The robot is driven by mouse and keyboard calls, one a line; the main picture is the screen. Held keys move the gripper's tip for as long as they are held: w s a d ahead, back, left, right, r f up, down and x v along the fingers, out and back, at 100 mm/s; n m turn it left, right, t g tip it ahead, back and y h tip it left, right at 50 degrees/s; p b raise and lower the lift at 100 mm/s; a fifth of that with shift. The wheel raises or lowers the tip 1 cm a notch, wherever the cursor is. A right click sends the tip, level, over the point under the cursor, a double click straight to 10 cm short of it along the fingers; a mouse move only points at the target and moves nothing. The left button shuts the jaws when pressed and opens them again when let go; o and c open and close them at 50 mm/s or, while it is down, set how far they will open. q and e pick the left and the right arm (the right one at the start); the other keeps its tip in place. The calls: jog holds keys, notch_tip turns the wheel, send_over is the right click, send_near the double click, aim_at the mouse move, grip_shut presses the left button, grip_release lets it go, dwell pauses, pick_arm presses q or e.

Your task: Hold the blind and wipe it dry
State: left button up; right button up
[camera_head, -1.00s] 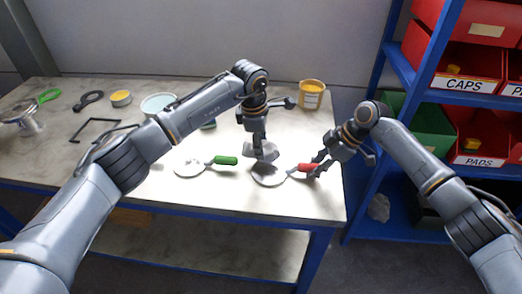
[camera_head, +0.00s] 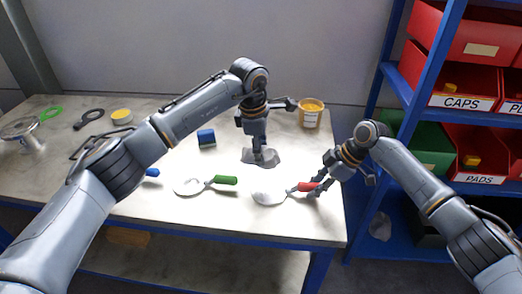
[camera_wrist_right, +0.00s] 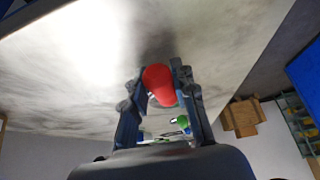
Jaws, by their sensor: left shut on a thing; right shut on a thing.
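The blind is a pale round disc (camera_head: 268,192) with a red handle (camera_head: 308,187), near the table's front right edge. My right gripper (camera_head: 321,183) is shut on the red handle. The right wrist view shows the red handle end (camera_wrist_right: 160,84) between the two fingers. My left gripper (camera_head: 258,150) is shut on a grey cloth (camera_head: 262,159), just behind the disc and apart from it in the picture. I cannot tell whether the cloth touches the table. The disc's upper face is in view and looks evenly pale.
A green-handled disc (camera_head: 190,185) lies to the left, with a blue handle (camera_head: 152,172) partly behind my left arm. A blue shelf with red bins (camera_head: 465,88) is at the right.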

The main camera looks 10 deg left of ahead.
jog(key=o, duration=1.1)
jog(key=v, duration=1.2)
jog(key=shift+d, duration=0.1)
